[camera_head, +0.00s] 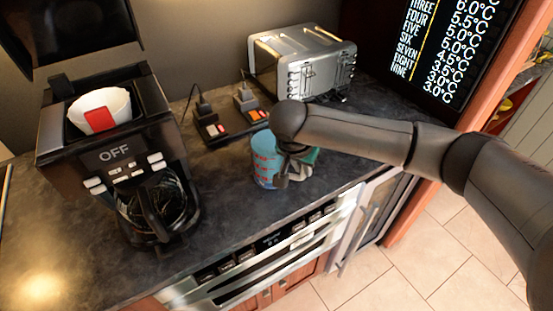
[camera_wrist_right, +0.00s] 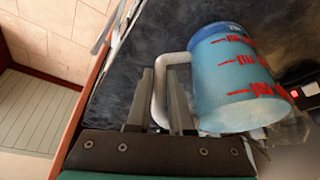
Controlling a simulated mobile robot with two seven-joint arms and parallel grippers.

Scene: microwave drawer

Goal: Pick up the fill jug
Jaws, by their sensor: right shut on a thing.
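The fill jug (camera_head: 264,160) is a blue, translucent jug with red markings on the dark counter, right of the coffee maker. In the right wrist view the jug (camera_wrist_right: 232,82) shows its red measuring lines and a pale grey handle (camera_wrist_right: 160,92). My right gripper (camera_head: 290,160) is at the jug's right side in the head view, partly hidden by my own arm. In the right wrist view its two fingers (camera_wrist_right: 162,92) stand on either side of the handle, shut on it. I cannot tell whether the jug's base touches the counter. My left gripper is not in view.
A coffee maker (camera_head: 125,150) reading OFF, with a glass carafe, stands at the left. A power strip (camera_head: 222,130) with plugs lies behind the jug. A silver toaster (camera_head: 305,62) stands at the back. The counter's front edge is close, above an oven.

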